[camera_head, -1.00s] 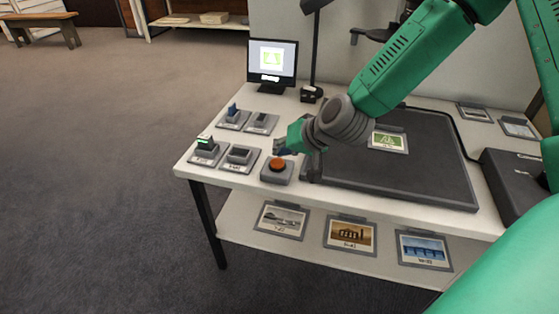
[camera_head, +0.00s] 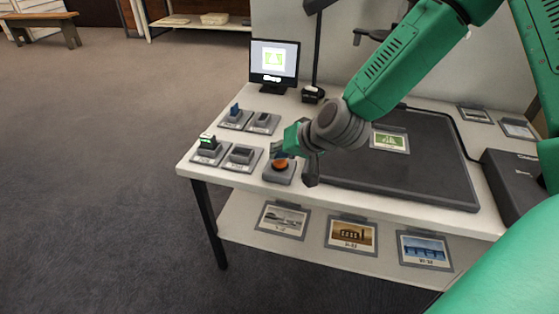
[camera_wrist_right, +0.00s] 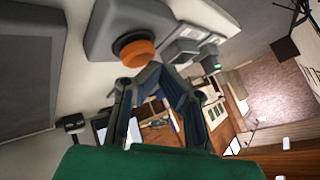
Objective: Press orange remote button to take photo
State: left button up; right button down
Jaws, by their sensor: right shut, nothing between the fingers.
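The orange button (camera_head: 280,165) is a round knob on a grey square base (camera_head: 279,175) near the front edge of the white table. My right gripper (camera_head: 283,153) is shut and empty, just above and behind the button, and its dark fingertips hide part of the button's top. In the right wrist view the orange button (camera_wrist_right: 137,52) stands out from its base, close beside the shut fingertips (camera_wrist_right: 160,72). I cannot tell whether they touch it. My left gripper is out of view.
Several grey switch boxes, including one with a green light (camera_head: 208,147), stand left of the button. A dark mat (camera_head: 430,175) with a green picture card (camera_head: 390,141) lies to the right. Framed pictures (camera_head: 351,234) sit on the lower shelf. A black box (camera_head: 515,175) stands far right.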

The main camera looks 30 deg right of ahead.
aim_at(281, 161)
jog(key=shift+f, duration=0.1)
jog(key=shift+d+f, duration=0.15)
jog(key=shift+f, duration=0.25)
dwell(0.3)
dwell(0.4)
jog(key=shift+d+r+p, duration=0.3)
jog(key=shift+r+p, duration=0.5)
jog(key=shift+r, duration=0.15)
notch_tip(281, 161, up, 5)
jog(key=p, duration=0.5)
